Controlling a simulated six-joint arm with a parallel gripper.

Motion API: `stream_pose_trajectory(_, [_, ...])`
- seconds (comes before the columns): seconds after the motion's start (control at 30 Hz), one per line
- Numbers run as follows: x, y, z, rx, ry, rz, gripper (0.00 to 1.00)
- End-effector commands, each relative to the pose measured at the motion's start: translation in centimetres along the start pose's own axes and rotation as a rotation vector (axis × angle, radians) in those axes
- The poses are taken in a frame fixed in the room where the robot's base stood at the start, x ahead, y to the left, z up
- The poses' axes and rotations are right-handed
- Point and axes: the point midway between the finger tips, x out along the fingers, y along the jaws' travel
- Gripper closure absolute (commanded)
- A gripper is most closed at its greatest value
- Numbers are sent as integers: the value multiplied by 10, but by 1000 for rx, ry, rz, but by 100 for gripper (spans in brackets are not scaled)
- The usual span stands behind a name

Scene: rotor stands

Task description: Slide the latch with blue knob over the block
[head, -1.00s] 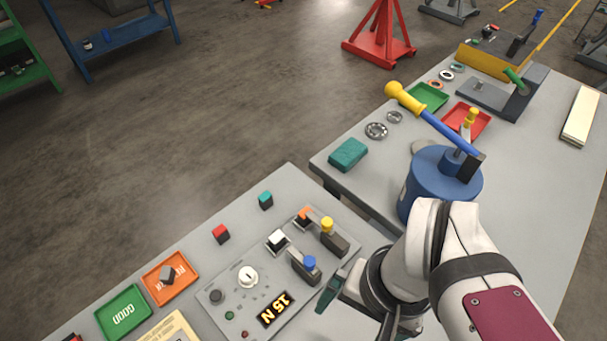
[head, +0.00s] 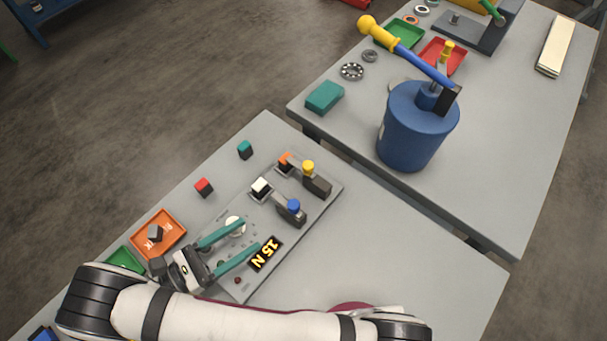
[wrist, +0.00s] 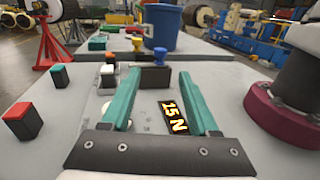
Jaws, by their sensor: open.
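The latch with the blue knob (head: 293,206) sits on the grey panel (head: 322,200), its dark body below the knob. The blue knob also shows upright in the wrist view (wrist: 160,54), ahead of my fingers. The white-topped block (head: 261,187) is left of this latch, its top uncovered; it also shows in the wrist view (wrist: 107,70). My gripper (head: 260,232) is open and empty, low over the panel. Its two teal fingers point toward the latch, with their tips short of the blue knob. The wrist view shows the dark latch body (wrist: 155,77) between and beyond the fingertips.
A second latch with a yellow knob (head: 308,166) and an orange-topped block (head: 286,160) are farther back. A lit "15 N" display (head: 265,254) lies beside my right finger. Red (head: 204,187) and teal (head: 245,149) blocks stand left of the panel. The bench right of the panel is clear.

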Motion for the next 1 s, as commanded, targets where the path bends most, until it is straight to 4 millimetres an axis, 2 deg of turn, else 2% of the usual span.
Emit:
stream_pose_trajectory(0.07, [12, 0, 0, -4, -4, 0, 39])
stream_pose_trajectory(0.4, [105, -2, 0, -4, 0, -7, 39])
stream_pose_trajectory(0.53, [131, -2, 0, -2, 1, -6, 39])
stream_pose_trajectory(0.7, [151, -1, 0, -2, 1, -5, 39])
stream_pose_trajectory(1.0, [155, -1, 0, 0, 2, -3, 39])
